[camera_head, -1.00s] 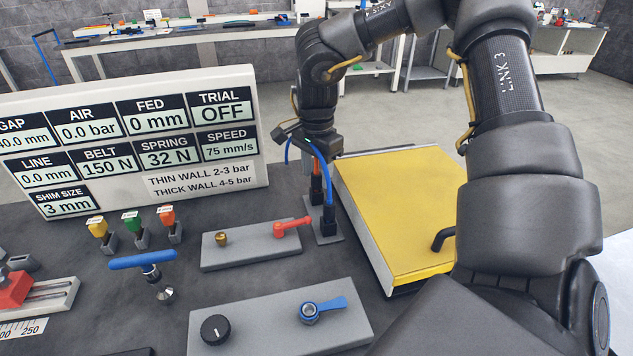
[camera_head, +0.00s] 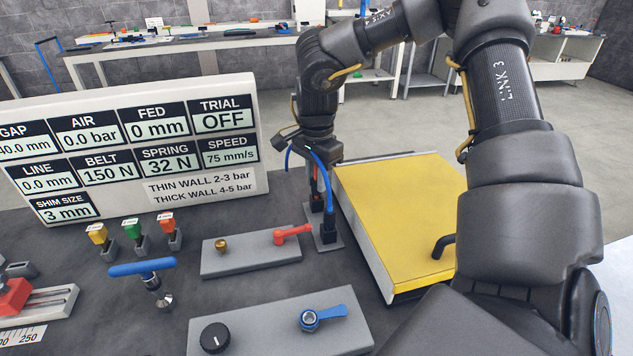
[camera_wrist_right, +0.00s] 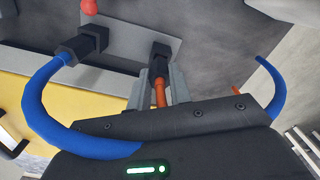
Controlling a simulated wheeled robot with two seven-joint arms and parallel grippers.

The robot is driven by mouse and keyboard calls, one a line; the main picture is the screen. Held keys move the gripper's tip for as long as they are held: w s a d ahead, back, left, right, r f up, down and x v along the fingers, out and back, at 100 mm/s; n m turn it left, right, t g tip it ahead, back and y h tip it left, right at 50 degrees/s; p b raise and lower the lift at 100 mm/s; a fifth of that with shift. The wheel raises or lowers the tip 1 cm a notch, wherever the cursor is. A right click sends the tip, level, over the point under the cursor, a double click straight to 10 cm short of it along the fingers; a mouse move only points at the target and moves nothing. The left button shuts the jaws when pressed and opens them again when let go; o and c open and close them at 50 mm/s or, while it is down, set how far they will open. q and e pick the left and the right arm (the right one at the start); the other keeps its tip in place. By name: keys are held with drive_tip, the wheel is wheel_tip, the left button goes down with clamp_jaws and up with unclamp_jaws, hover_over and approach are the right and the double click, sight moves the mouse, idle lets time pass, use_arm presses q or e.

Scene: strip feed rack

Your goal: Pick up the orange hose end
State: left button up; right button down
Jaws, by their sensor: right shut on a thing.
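The orange hose end (camera_wrist_right: 160,94) is a thin orange hose with a black fitting, standing upright on a small grey plate in the head view (camera_head: 314,184). In the wrist view my right gripper (camera_wrist_right: 160,84) has its two grey fingers on either side of the orange hose, close below the black fitting, and is shut on it. In the head view my right gripper (camera_head: 317,168) points down over the hose end. The fitting appears to be still at the plate. A blue hose end (camera_wrist_right: 72,50) with its own black fitting stands beside it. My left gripper is out of view.
A yellow-topped box (camera_head: 400,210) stands close right of the hoses. A grey panel with a red lever (camera_head: 290,233) lies just left. A blue T-handle (camera_head: 143,267) and three coloured tags (camera_head: 132,229) stand further left. A display board (camera_head: 150,195) rises behind.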

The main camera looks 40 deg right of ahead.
wheel_tip(320, 180, up, 9)
drive_tip(key=shift+r, duration=0.2)
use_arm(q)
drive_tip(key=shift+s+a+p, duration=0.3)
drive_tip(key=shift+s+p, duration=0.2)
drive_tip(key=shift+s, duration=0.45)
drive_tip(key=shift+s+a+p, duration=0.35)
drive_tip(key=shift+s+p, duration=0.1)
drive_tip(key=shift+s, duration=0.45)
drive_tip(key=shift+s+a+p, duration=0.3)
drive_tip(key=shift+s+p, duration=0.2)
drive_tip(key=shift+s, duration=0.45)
use_arm(e)
wheel_tip(320, 180, up, 8)
drive_tip(key=shift+r, duration=0.15)
